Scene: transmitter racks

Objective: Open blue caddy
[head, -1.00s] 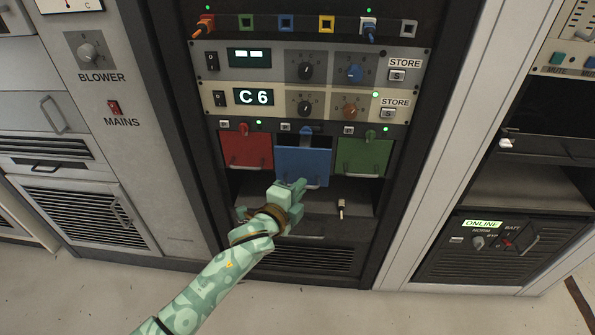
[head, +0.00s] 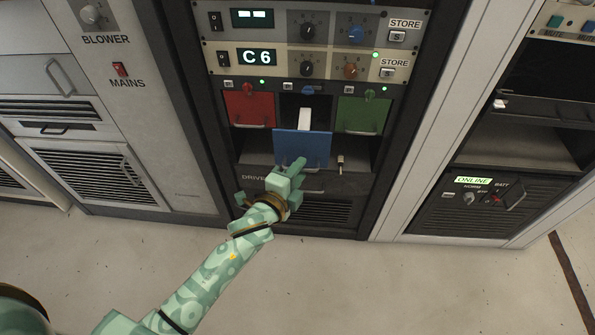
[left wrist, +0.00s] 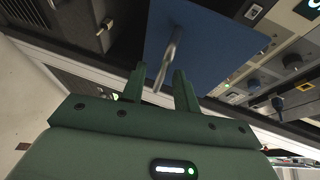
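The blue caddy (head: 302,149) sits pulled out of its slot, between the red caddy (head: 249,108) and the green caddy (head: 362,113). A dark opening with a pale strip (head: 305,115) shows behind its front. My left gripper (head: 299,173) is at the lower edge of the blue front. In the left wrist view, the blue front (left wrist: 205,45) fills the upper middle, and its metal handle (left wrist: 168,58) runs between the two fingertips (left wrist: 160,78). The fingers stand apart, with gaps visible beside the handle. My right gripper is not in view.
A small pale knob or plug (head: 340,163) stands right of the blue caddy. A drawer marked DRIVE (head: 250,177) lies below. Switch panels (head: 305,65) are above. Open floor (head: 400,290) lies in front of the racks.

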